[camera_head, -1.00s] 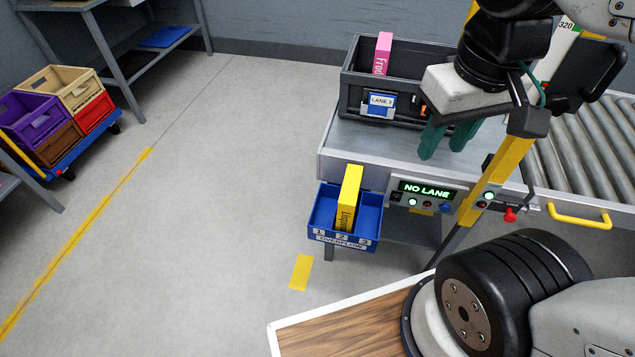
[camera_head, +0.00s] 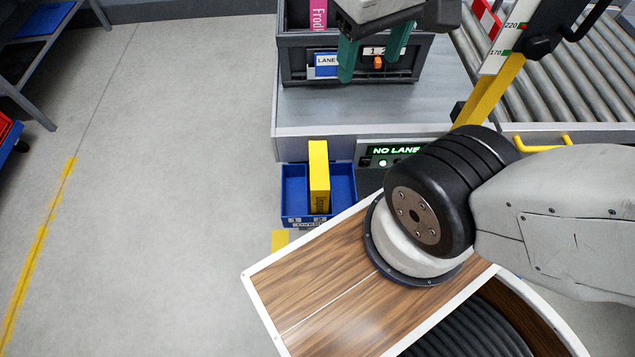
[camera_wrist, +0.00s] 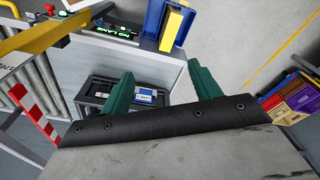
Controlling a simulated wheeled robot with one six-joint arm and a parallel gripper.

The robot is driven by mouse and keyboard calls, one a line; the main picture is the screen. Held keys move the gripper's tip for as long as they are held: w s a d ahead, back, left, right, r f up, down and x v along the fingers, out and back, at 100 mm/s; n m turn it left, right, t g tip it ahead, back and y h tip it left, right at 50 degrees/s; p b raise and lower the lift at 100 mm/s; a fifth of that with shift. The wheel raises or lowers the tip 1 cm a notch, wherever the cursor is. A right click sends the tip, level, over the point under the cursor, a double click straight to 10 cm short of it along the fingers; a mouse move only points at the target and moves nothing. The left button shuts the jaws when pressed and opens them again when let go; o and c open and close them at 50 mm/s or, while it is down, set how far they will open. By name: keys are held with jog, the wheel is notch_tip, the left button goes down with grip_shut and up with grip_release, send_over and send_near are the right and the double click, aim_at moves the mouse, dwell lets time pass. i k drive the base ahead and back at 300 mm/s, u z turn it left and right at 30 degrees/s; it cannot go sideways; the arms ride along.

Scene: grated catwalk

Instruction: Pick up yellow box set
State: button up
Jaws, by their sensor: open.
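The yellow box set (camera_head: 319,177) stands upright in the blue overflow bin (camera_head: 345,187) at the front of the grey conveyor station. Dark lettering shows on its front side. It also shows in the wrist view (camera_wrist: 172,27), near the top. My gripper (camera_head: 370,65) has green fingers. It is open and empty, in front of the dark grey lane crate and up and to the right of the yellow box set. In the wrist view the fingers (camera_wrist: 157,85) are spread apart with nothing between them. The box set's lower part is hidden by the bin's front wall.
A dark grey crate (camera_head: 293,64) with a pink box (camera_head: 305,14) stands on the station top. A yellow post (camera_head: 490,92) and roller conveyor (camera_head: 590,90) are to the right. A lit "NO LANE" panel (camera_head: 393,150) is beside the bin.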

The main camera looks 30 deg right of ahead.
aim_at(319, 183)
jog(key=u, duration=0.45)
jog(key=k, duration=1.1)
jog(key=z, duration=0.4)
jog(key=i, duration=0.6)
jog(key=z, duration=0.35)
